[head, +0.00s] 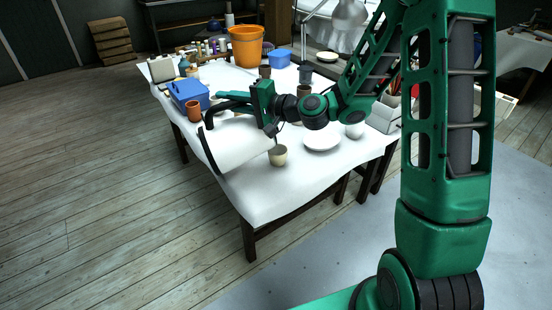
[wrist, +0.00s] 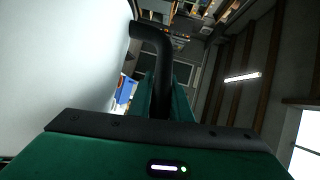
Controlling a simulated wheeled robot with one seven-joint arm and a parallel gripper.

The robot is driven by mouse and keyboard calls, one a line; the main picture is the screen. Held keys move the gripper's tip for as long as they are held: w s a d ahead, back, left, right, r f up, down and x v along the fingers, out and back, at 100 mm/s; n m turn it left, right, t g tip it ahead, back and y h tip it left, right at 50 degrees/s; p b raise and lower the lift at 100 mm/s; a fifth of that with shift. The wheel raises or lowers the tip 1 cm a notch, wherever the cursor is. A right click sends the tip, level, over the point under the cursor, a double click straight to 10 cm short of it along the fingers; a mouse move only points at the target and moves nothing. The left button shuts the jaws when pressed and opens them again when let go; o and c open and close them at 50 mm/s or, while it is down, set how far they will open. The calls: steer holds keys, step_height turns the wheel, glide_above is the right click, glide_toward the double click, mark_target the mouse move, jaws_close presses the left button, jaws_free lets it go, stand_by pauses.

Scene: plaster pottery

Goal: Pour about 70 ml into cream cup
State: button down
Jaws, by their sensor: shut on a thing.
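My gripper (head: 226,98) is shut on the black handle of a large white jug (head: 240,144). The jug is tipped far over on its side above the table's near left part, with a black-edged end to the left. In the wrist view the jug's pale wall (wrist: 60,70) fills the left, and the black handle (wrist: 160,60) runs between my fingers. The cream cup (head: 279,156) stands upright on the table, just below the jug's right end. Its inside looks dark; I cannot tell its level or whether liquid is falling. The wrist view does not show the cup.
A white plate (head: 322,137) lies right of the cup, with a small white cup (head: 354,130) beyond it. A blue box (head: 188,95) and terracotta cup (head: 194,111) stand behind the jug. An orange bucket (head: 246,47) is farther back. The white-covered table's front corner (head: 255,205) is clear.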

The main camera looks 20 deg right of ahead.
mark_target(214, 108)
steer(key=shift+d+r+m+t+y, duration=0.1)
steer(key=shift+d+r+m+y, duration=0.1)
steer(key=shift+d+r, duration=0.25)
steer(key=shift+d+r+m+t+y, duration=0.1)
steer(key=shift+d+r+m+y, duration=0.1)
steer(key=shift+d, duration=0.45)
steer(key=shift+d+r+m+t+y, duration=0.1)
steer(key=shift+d+r+m+y, duration=0.1)
steer(key=shift+d+r, duration=0.35)
steer(key=shift+d, duration=0.4)
stand_by(1.6)
steer(key=a+f, duration=0.1)
steer(key=a, duration=0.1)
steer(key=a+f+n+h, duration=0.1)
steer(key=a, duration=0.2)
steer(key=a+f+n+g, duration=0.1)
steer(key=a, duration=0.1)
steer(key=shift+s+a+f+h, duration=0.1)
steer(key=shift+a+f+h, duration=0.05)
steer(key=shift+f+h, duration=0.25)
steer(key=shift+a, duration=0.1)
steer(key=shift+a+h, duration=0.3)
steer(key=shift+a, duration=0.05)
steer(key=shift+n, duration=0.3)
